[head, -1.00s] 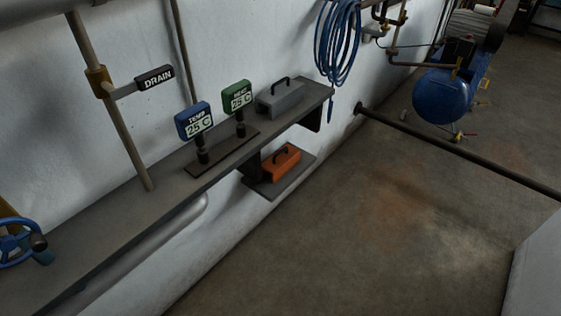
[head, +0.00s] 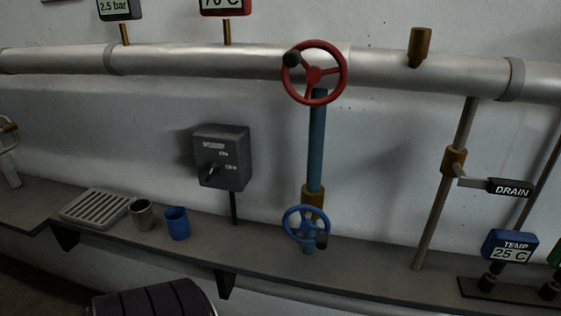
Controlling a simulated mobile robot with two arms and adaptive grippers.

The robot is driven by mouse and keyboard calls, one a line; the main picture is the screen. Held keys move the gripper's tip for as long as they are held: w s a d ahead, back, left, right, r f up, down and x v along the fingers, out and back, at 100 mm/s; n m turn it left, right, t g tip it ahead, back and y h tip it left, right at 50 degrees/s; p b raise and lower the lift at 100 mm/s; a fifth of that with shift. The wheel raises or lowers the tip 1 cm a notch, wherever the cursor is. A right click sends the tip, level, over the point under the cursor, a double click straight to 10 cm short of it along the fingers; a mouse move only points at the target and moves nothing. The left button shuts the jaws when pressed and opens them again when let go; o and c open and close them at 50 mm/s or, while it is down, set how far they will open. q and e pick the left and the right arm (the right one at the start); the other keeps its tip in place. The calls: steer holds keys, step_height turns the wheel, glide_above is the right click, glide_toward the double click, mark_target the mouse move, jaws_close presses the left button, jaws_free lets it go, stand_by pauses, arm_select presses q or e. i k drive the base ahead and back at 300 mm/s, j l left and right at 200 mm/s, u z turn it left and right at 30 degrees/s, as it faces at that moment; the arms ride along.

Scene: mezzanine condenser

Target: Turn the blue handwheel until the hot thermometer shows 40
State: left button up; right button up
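The blue handwheel (head: 306,225) with a dark knob at its lower right sits low on a vertical blue pipe, just above the grey shelf. A larger red handwheel (head: 314,73) sits above it, in front of the silver pipe. A red-framed gauge (head: 225,6) above the pipe is cut by the top edge and seems to read 70 C. A blue gauge (head: 510,247) marked TEMP reads 25 C on the right of the shelf. A green gauge (head: 556,254) is cut off beside it.
A grey switch box (head: 221,158) stands left of the blue handwheel. A slotted grey tray (head: 95,207), a metal cup (head: 143,214) and a blue cup (head: 176,223) are on the shelf (head: 365,268). A DRAIN lever (head: 509,188) juts from a pipe at right.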

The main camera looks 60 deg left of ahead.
mark_target(321, 240)
steer(key=u, duration=1.55)
